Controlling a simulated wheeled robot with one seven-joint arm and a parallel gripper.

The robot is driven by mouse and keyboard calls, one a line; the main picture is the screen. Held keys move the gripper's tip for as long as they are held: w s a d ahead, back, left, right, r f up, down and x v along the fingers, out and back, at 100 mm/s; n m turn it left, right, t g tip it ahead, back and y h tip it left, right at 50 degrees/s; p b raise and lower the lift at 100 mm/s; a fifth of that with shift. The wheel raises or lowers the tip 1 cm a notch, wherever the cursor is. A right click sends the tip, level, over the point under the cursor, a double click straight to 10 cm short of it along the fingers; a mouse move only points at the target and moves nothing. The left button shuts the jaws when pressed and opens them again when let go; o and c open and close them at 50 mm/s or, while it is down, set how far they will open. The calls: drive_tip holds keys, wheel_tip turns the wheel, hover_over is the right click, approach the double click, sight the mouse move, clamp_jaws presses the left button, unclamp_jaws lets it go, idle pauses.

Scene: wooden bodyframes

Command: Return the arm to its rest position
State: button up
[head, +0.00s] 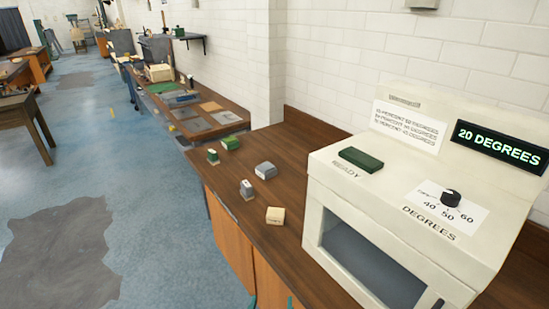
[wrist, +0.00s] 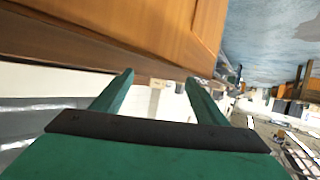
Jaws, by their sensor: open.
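My gripper (wrist: 158,82) shows in the wrist view as two green fingers standing apart on a dark bar, with nothing between them. It is open and empty. The wrist view is tilted, with an orange-brown wooden cabinet front (wrist: 150,28) beyond the fingers. In the head view my gripper is not clearly visible; only small teal bits show at the bottom edge by the cabinet (head: 232,238).
A white machine (head: 330,200) with a dial (head: 450,198), a green block (head: 361,159) and a "20 DEGREES" display (head: 500,146) stands on the wooden counter (head: 285,150). Small grey, green and cream blocks lie left of it. Blue floor (head: 160,220) is open at left.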

drive_tip(key=s+f+n+y, duration=0.1)
drive_tip(key=s+f, duration=0.2)
drive_tip(key=s, duration=0.5)
drive_tip(key=s+f, duration=0.4)
drive_tip(key=s, duration=0.4)
drive_tip(key=s+d+r+t, duration=0.1)
drive_tip(key=s+r, duration=0.2)
drive_tip(key=s, duration=1.1)
drive_tip(key=shift+s+m, duration=0.4)
